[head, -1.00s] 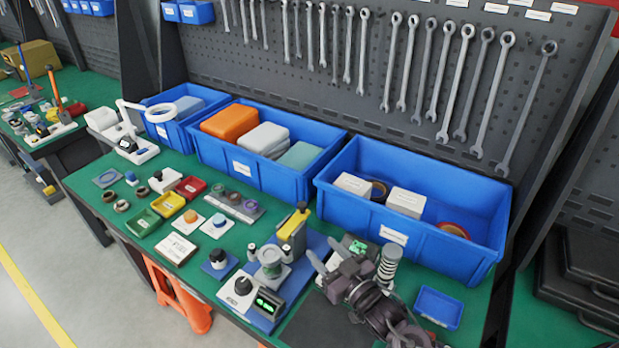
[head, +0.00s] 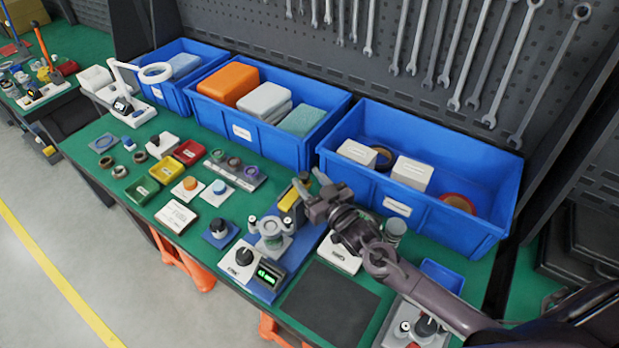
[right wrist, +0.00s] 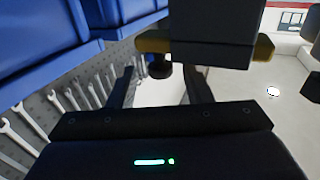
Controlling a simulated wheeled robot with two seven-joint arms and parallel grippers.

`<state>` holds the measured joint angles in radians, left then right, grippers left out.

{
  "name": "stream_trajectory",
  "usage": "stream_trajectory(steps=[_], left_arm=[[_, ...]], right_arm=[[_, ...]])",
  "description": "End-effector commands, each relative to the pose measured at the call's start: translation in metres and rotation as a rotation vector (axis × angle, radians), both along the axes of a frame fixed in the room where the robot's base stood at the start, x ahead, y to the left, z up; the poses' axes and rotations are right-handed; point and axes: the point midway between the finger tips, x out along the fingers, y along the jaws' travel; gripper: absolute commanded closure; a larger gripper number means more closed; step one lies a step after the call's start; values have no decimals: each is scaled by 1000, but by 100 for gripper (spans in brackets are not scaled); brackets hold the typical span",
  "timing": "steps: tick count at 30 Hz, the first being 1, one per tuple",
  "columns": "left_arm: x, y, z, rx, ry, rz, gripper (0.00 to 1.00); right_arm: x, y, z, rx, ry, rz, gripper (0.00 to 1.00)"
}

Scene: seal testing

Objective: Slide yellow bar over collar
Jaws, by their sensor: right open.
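The test fixture (head: 262,275) stands on the green bench with a round metal collar (head: 271,230) on it. The yellow bar (head: 289,199) is on the dark upright part behind the collar. My right gripper (head: 313,186) is open beside the bar's upper right side. In the right wrist view, the yellow bar (right wrist: 155,42) crosses a dark block, with a dark knob under its left end. The open fingers of my right gripper (right wrist: 158,80) reach toward it, with the knob in the gap between them. I cannot tell whether they touch. My left gripper is out of view.
A blue bin (head: 470,236) with white boxes stands close behind my right arm. A dark mat (head: 330,303) lies right of the fixture, with a small blue tray (head: 442,276) beyond it. A blue-based knob unit (head: 221,234) stands to the left.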

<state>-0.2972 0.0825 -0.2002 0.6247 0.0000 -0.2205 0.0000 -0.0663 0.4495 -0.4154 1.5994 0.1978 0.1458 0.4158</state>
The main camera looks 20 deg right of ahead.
Motion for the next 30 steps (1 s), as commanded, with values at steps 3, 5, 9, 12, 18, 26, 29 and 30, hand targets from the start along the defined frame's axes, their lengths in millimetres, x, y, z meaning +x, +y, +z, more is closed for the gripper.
stream_trajectory(steps=[3,5,9,12,18,26,29,30], left_arm=[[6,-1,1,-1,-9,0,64],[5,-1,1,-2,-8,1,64],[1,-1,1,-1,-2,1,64],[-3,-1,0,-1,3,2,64],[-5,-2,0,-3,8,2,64],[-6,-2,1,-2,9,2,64],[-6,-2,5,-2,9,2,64],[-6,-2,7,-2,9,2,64]], right_arm=[[3,1,0,0,0,1,55],[4,1,0,0,0,1,55],[3,1,0,0,0,1,55],[3,1,0,0,0,1,67],[3,1,0,0,0,1,93],[2,3,0,1,0,1,100],[-7,15,0,3,3,3,100],[-13,22,0,5,4,4,100]])
